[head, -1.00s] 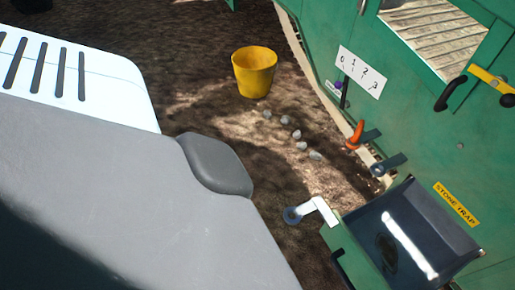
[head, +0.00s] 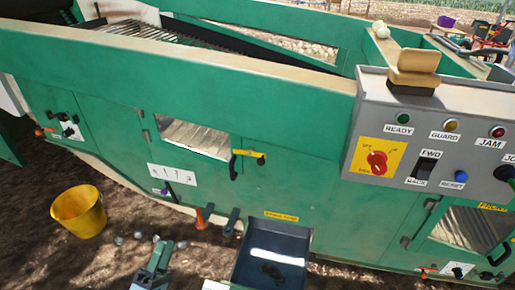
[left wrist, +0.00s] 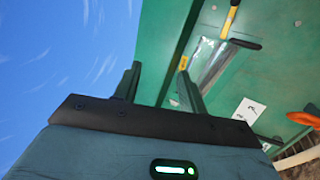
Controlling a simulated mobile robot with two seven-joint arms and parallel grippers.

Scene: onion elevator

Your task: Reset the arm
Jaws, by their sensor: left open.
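My left gripper (head: 163,248) shows at the bottom of the head view, left of the stone trap tray, with its fingers pointing up in the picture. In the left wrist view my left gripper (left wrist: 158,68) has its two fingers apart with nothing between them. The green machine (head: 110,100) stands beyond it, and its wall (left wrist: 240,75) fills the right of the wrist view. My right gripper is in neither view.
A yellow bucket (head: 79,212) stands on the soil at left, with several stones nearby. The dark stone trap tray (head: 270,250) juts out near the gripper. An orange handle (head: 203,217) sticks out low on the wall. A grey control panel (head: 440,140) is at right.

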